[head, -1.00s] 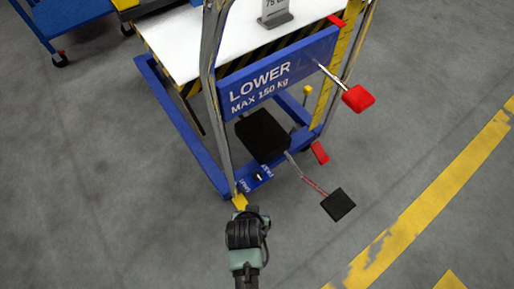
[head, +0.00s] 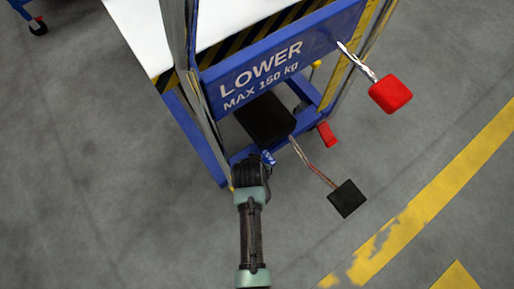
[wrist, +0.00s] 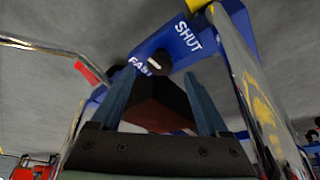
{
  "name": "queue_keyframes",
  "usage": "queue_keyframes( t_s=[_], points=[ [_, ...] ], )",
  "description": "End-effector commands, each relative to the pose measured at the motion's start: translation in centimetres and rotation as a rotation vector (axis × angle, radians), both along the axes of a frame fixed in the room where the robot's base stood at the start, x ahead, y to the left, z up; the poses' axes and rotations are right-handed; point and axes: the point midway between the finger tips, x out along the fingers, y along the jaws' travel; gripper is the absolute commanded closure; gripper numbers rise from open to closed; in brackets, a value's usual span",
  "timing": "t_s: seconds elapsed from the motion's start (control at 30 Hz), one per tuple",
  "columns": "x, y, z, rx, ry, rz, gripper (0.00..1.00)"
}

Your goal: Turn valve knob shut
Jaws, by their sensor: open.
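The valve knob (wrist: 160,61) is a small black dial with a white pointer in the wrist view. It sits on a blue plate (wrist: 186,57) between the words FAST and SHUT. Its pointer lies toward the FAST side. My gripper (wrist: 163,74) is open; its two blue fingers point toward the plate, and the knob appears just beyond the fingertips, between them. I see no contact. In the head view my wrist covers the knob and the fingers; only a bit of the blue plate (head: 268,157) shows beside it.
A blue cart frame carries a LOWER sign (head: 265,75) above my arm. A dark box (head: 265,118) lies close behind the plate. A black pedal (head: 347,198) and red-ended levers (head: 390,93) stick out right. A shiny metal post (wrist: 250,90) stands close right of my fingers.

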Motion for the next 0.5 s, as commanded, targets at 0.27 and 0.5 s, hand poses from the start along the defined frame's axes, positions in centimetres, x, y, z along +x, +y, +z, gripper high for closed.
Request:
queue_keyframes(
  t_s=[0.27,0.5],
  points=[
    [1.3,-0.2,-3.2,0.000,-0.001,0.000,0.22],
    [1.4,-0.2,-3.5,0.000,0.000,-0.001,0.22]
  ],
)
